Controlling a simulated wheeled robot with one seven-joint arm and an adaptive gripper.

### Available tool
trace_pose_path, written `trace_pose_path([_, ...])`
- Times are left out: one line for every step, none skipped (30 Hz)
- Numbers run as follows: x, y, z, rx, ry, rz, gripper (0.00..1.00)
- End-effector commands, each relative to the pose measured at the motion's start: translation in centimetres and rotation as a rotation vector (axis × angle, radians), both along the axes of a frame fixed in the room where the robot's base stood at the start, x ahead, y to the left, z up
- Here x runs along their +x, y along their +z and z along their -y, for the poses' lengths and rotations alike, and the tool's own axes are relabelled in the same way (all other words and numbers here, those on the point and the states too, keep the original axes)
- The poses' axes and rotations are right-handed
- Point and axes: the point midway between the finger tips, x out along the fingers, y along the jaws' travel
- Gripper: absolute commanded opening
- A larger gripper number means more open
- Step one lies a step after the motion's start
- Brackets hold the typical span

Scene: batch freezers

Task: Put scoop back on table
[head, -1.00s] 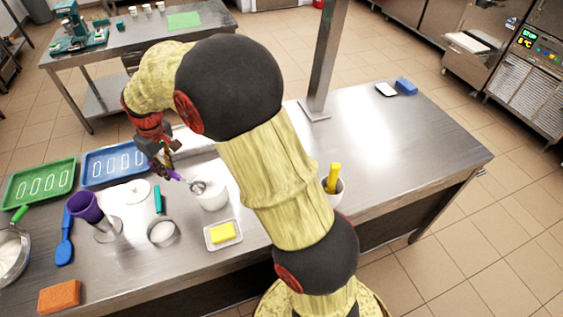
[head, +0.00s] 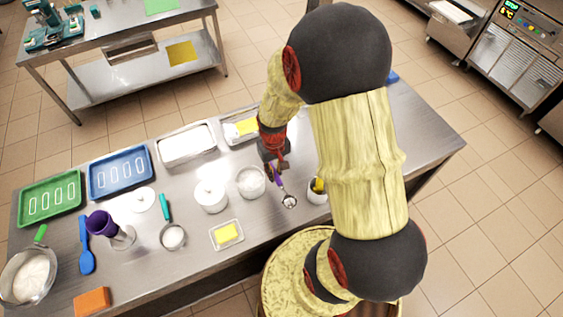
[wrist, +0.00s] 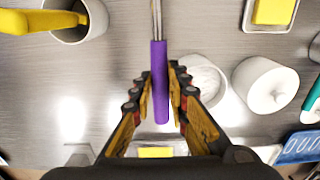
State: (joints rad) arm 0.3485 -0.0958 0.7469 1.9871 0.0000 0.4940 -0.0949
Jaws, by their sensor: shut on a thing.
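The scoop has a purple handle (wrist: 160,90) and a small round metal head (head: 289,201). My gripper (head: 274,167) is shut on the purple handle, with one finger on each side of it in the wrist view (wrist: 158,84). The scoop is over the steel table (head: 262,222), between an open white tub (head: 251,182) of pale contents and a cup (head: 318,197) holding a yellow-handled tool. Its head points toward the table's front edge. In the wrist view the head is out of frame. I cannot tell how far it is above the tabletop.
A white lidded pot (head: 210,195), a small dish with a yellow block (head: 227,234) and a small teal-handled pan (head: 173,236) stand to the left. Metal trays (head: 187,144) line the back. Bare tabletop lies in front of the scoop.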

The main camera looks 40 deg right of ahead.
Motion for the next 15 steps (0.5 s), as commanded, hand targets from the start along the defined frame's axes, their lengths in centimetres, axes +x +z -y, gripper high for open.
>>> trace_pose_path([0.4, -0.4, 0.5, 0.001, -0.003, -0.002, 0.00])
trace_pose_path([0.7, -0.6, 0.9, 0.001, -0.003, -0.002, 0.00])
trace_pose_path([1.2, -1.0, 1.5, 0.001, -0.004, -0.003, 0.00])
trace_pose_path([1.7, -1.3, 1.9, 0.001, -0.004, -0.003, 0.00])
trace_pose_path([2.2, -1.6, 2.4, 0.001, -0.004, -0.003, 0.00])
trace_pose_path([2.8, -2.0, 3.0, 0.001, -0.003, -0.003, 0.00])
trace_pose_path([3.2, -2.2, 3.4, 0.001, -0.003, -0.003, 0.00])
trace_pose_path([3.7, -2.5, 3.9, 0.001, -0.003, -0.003, 0.00])
trace_pose_path([4.2, -2.9, 4.5, 0.001, -0.004, -0.003, 0.00])
trace_pose_path([4.7, -3.2, 5.0, 0.001, -0.003, -0.002, 0.00])
trace_pose_path([5.1, -3.4, 5.4, 0.001, -0.002, -0.002, 0.00])
trace_pose_path([5.7, -3.8, 6.0, 0.001, -0.002, -0.002, 0.00])
trace_pose_path([6.1, -4.1, 6.5, 0.001, -0.002, -0.002, 0.00])
trace_pose_path([6.3, -4.7, 6.6, 0.002, -0.002, -0.004, 0.00])
trace_pose_path([6.7, -5.5, 7.0, 0.002, -0.002, -0.004, 0.00])
